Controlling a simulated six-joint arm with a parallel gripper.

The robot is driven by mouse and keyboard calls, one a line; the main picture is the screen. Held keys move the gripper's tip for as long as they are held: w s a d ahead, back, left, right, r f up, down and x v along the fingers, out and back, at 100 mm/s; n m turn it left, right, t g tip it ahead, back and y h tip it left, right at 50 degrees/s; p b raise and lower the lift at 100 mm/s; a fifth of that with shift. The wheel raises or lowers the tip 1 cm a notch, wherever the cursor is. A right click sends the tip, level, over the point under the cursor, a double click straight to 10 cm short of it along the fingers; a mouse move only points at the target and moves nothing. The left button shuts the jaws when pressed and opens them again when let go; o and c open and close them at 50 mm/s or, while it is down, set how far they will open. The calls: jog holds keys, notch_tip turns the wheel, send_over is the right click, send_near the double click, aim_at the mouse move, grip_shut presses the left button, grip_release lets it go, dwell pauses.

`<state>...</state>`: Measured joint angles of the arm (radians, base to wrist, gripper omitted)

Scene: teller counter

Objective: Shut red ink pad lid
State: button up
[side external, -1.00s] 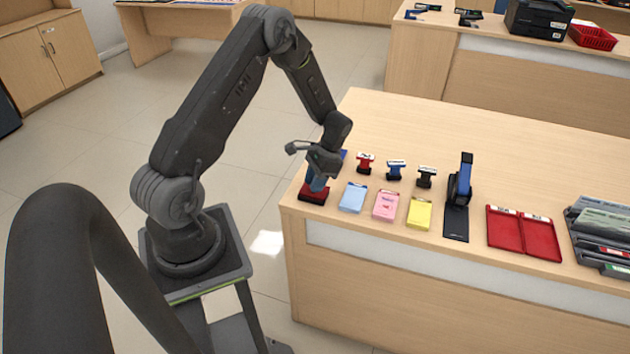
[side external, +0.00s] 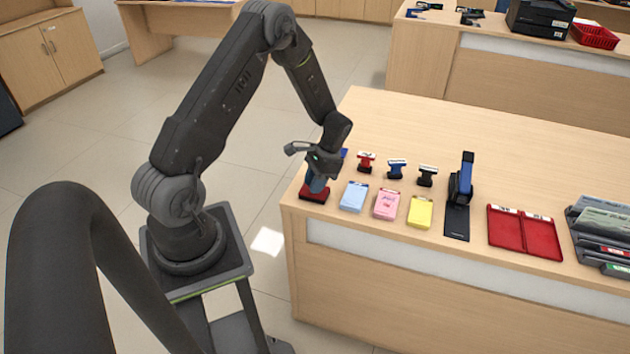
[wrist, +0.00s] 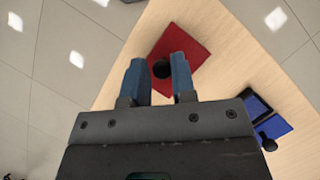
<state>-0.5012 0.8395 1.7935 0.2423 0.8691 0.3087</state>
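A red square piece with a dark underside, which looks like the red ink pad (side external: 313,196), sits at the left end of the counter. In the wrist view the red square (wrist: 199,48) has a dark round knob (wrist: 161,69) near its middle. I cannot tell whether its lid is up or down. My gripper (side external: 317,185) is just above it, pointing down. In the wrist view the blue fingers of my gripper (wrist: 160,62) are apart, with the knob showing between their tips. No contact with the knob can be made out.
A blue pad-like piece (wrist: 272,126) is close by. Blue, pink and yellow packs (side external: 386,205) and several small stamps (side external: 396,169) stand to the right. Beyond them are a black-and-blue device (side external: 460,190), an open red case (side external: 540,238) and a stacked tray (side external: 600,230).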

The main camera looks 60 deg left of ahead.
jog(key=o, duration=0.4)
jog(key=v, duration=1.3)
jog(key=shift+w+r, duration=0.15)
jog(key=shift+r, duration=0.15)
jog(key=s+d+r+t+y, duration=0.1)
jog(key=s+d+r+t, duration=0.3)
jog(key=d+r, duration=0.8)
jog(key=s+d+r+t, duration=0.3)
jog(key=s+d, duration=0.1)
jog(key=s, duration=0.3)
jog(key=s+d+r+t+h, duration=0.1)
jog(key=s+d+r+t, duration=0.2)
jog(key=s+d, duration=0.2)
jog(key=shift+s+d+r, duration=0.15)
jog(key=shift+s, duration=0.9)
